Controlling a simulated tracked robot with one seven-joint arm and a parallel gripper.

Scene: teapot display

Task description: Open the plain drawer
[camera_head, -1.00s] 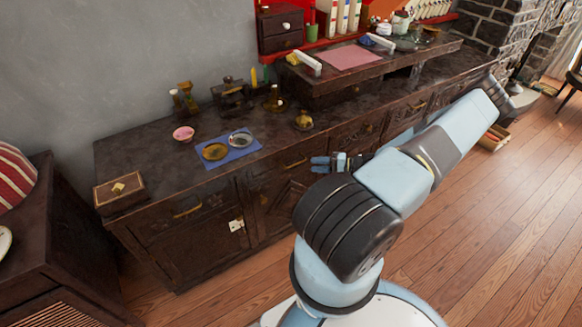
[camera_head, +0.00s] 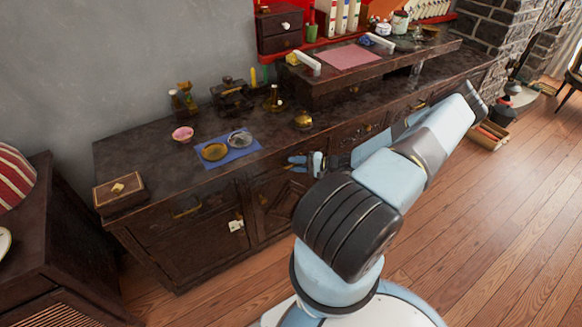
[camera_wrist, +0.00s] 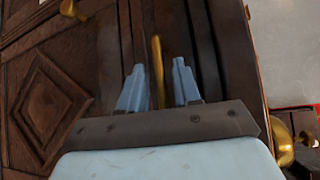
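The dark sideboard (camera_head: 130,165) has a row of drawers under its top. A drawer with a smooth, plain-looking front (camera_wrist: 112,50) fills the middle of the wrist view, above a door with a carved diamond. Its brass handle (camera_wrist: 158,85) stands between the fingers of my gripper (camera_wrist: 157,65), with a small gap on each side. The gripper is open around the handle. In the head view my gripper (camera_head: 298,162) is at this drawer's front, hiding the handle. The drawer looks closed. Another drawer with a brass handle (camera_head: 187,208) is to its left.
A brass pot (camera_head: 303,120) stands on the sideboard top above my gripper; a brass object also shows in the wrist view (camera_wrist: 284,145). A blue mat (camera_head: 247,159) with two dishes lies to the left. The wooden floor (camera_head: 480,230) in front is clear at right.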

